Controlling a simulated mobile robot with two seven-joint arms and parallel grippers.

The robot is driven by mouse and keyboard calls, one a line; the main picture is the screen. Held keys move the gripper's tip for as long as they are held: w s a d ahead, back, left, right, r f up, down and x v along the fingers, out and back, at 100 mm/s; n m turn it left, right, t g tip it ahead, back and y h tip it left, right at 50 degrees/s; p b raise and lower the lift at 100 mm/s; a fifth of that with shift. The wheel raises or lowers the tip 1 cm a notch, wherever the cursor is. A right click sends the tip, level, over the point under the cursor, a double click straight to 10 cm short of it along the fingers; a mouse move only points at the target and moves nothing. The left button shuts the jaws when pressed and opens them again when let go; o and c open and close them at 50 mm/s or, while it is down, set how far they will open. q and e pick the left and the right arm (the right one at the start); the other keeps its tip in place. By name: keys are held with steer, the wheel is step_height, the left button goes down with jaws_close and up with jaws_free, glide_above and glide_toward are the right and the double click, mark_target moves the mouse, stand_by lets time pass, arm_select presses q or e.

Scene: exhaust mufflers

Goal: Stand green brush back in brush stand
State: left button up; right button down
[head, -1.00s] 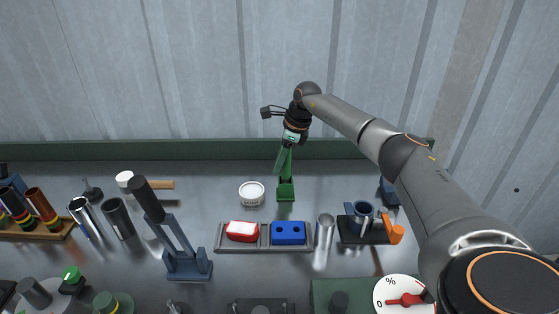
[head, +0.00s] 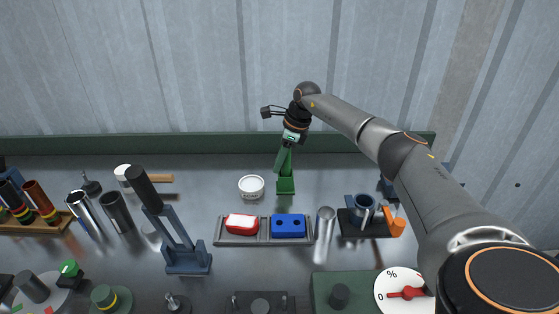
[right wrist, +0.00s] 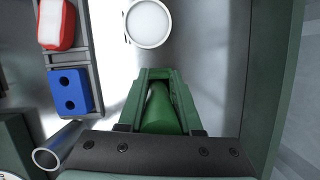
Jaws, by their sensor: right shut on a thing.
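The green brush (right wrist: 163,112) is in my right gripper (head: 286,150), which is shut on it and points down at the back of the bench. The green brush stand (head: 286,186) stands upright on the bench directly below the gripper. I cannot tell whether the brush rests on the stand's base. The gripper hides the upper part of the brush. My left gripper is not in view.
A white round tub (head: 251,187) stands just left of the stand. A grey tray (head: 262,240) with a red-and-white block (head: 241,224) and a blue block (head: 288,227) lies in front. A metal cylinder (head: 325,222) stands to the right. A green ledge (head: 220,144) runs behind.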

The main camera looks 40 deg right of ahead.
steer(key=c, duration=0.5)
jaws_free()
steer(key=v, duration=1.2)
steer(key=shift+s+r+b, duration=0.15)
steer(key=shift+r+b, duration=0.1)
steer(key=shift+b, duration=0.05)
